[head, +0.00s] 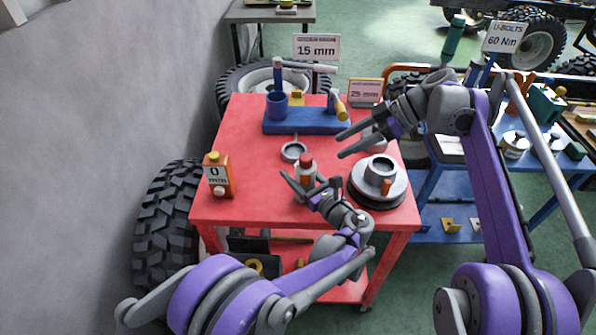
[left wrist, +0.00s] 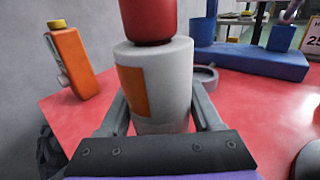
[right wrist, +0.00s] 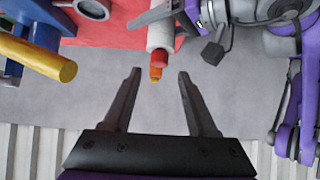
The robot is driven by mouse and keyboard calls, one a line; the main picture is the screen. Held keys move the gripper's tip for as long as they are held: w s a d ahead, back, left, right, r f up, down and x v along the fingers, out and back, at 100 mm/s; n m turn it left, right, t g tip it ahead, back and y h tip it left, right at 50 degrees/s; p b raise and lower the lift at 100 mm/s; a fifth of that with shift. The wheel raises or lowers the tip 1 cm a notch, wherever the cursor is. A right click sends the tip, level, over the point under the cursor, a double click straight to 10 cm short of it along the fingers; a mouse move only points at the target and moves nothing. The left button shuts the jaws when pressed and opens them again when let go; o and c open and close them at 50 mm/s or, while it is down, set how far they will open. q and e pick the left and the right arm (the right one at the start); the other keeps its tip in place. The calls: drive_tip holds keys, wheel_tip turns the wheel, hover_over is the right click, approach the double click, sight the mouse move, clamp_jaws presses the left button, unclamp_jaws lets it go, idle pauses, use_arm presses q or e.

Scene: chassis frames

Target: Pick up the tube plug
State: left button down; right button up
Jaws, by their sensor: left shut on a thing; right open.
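The tube (head: 307,178) is pale grey with an orange label and stands upright above the red table. The tube plug, seemingly the red piece (head: 305,162), sits in its top; it is large in the left wrist view (left wrist: 149,20). My left gripper (left wrist: 158,100) is shut around the tube's body, below the red piece. My right gripper (head: 340,146) is open and empty, to the right of the tube and a little above it. In the right wrist view the red piece (right wrist: 159,58) appears between the fingertips, apart from both; the tube (right wrist: 160,35) is behind it.
An orange box (head: 217,178) with a yellow cap stands at the table's left. A grey ring (head: 294,151) lies behind the tube. A grey stepped hub (head: 378,185) stands to the right, under my right arm. A blue fixture (head: 300,124) fills the back of the red table (head: 245,145).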

drive_tip(key=shift+o, duration=1)
drive_tip(key=shift+s+f, duration=0.1)
drive_tip(key=shift+f, duration=0.1)
drive_tip(key=n+t+h, duration=0.7)
drive_tip(key=n+t, duration=0.6)
drive_tip(key=n, duration=0.8)
approach(306, 157)
drive_tip(key=x, duration=1)
clamp_jaws()
